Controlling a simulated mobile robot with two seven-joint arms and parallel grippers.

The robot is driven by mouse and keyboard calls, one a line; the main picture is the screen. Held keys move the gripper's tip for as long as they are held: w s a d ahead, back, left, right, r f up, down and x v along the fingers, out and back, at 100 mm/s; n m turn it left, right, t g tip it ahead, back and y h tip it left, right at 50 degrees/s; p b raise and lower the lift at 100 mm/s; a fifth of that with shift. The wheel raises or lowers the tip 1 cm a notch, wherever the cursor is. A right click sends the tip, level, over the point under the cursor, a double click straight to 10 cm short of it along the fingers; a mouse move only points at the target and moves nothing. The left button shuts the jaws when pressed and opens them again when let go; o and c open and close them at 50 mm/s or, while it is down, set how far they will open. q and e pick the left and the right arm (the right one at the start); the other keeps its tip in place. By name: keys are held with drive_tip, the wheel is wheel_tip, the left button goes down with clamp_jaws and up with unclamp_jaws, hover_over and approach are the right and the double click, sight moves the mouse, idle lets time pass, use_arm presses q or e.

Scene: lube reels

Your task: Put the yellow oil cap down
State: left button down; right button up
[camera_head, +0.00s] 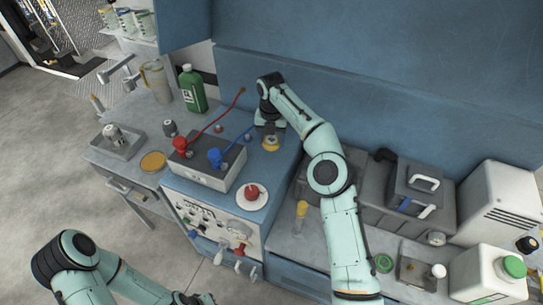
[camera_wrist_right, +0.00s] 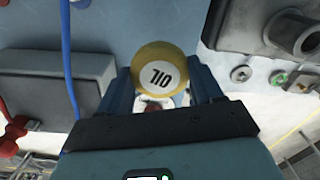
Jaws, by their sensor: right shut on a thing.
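The yellow oil cap (camera_wrist_right: 159,77) has a white face marked 710. It sits between the two fingers of my right gripper (camera_wrist_right: 161,88), which is shut on it. In the head view the cap (camera_head: 271,144) shows just under my right gripper (camera_head: 270,136), over the back of the blue-topped console (camera_head: 275,164). I cannot tell whether the cap touches the top. My left gripper (camera_head: 195,299) is only partly in view at the bottom edge, and its fingers cannot be made out.
A grey battery (camera_head: 203,173) with red and blue clamps (camera_head: 216,157) stands on the console. A white dish (camera_head: 251,199) with a red object lies at its front. A green bottle (camera_head: 194,92) stands behind left. A grey case (camera_head: 420,190) and white jug (camera_head: 488,277) are right.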

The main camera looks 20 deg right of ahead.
sight(272, 140)
wheel_tip(272, 140, down, 8)
drive_tip(key=shift+r, duration=0.2)
drive_tip(key=shift+f, duration=0.1)
drive_tip(key=o, duration=1.1)
drive_tip(key=shift+o, duration=0.2)
wheel_tip(272, 140, up, 12)
drive_tip(key=shift+r, duration=0.1)
